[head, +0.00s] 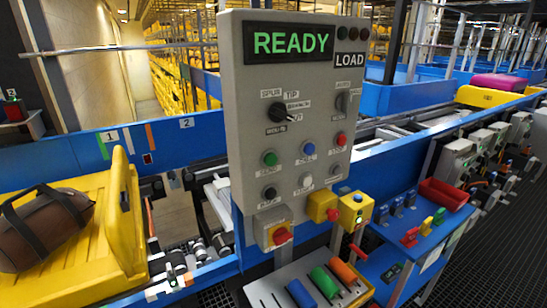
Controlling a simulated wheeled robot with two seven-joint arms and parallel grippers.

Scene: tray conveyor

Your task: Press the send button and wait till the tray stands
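The grey control panel (245,120) stands upright in the middle of the head view. Its display (291,43) reads READY in green, with a LOAD sign (349,60) beside it. A green button (270,158) sits on the lower left of the panel; its small label looks like SEND but is blurred. A blue button (308,148) and a red button (341,139) are to its right. The yellow tray (122,215) is at the left on the conveyor, holding a brown bag (45,225). Neither of my grippers is in view.
A blue shelf (425,240) with a red bin (444,194) is at right. Another yellow tray (485,97) is farther along the line.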

